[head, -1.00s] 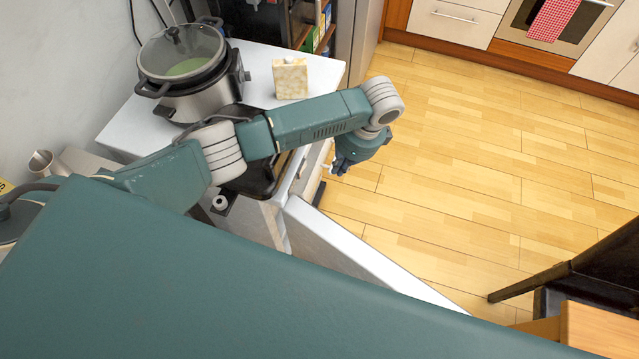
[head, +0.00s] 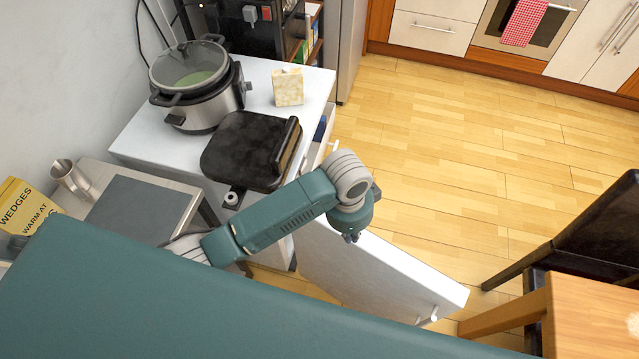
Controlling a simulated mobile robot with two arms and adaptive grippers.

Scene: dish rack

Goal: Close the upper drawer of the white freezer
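The white freezer (head: 262,78) stands at the left centre, seen from above. Its white door (head: 375,268) is swung open toward the lower right, with a handle near its far end. A narrow white front with a small handle (head: 333,145) shows at the freezer's right side. I cannot tell whether this is the upper drawer; the freezer's inside is mostly hidden by my arm. My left gripper (head: 351,237) points down over the top edge of the open door, and its fingers are mostly hidden. I cannot tell whether it touches the door. My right gripper is not in view.
A slow cooker (head: 200,95), a black grill (head: 245,150) and a cream box (head: 288,87) stand on the freezer top. A dark chair (head: 590,225) and wooden table (head: 595,315) are at the lower right. The wooden floor (head: 450,150) beyond the door is clear.

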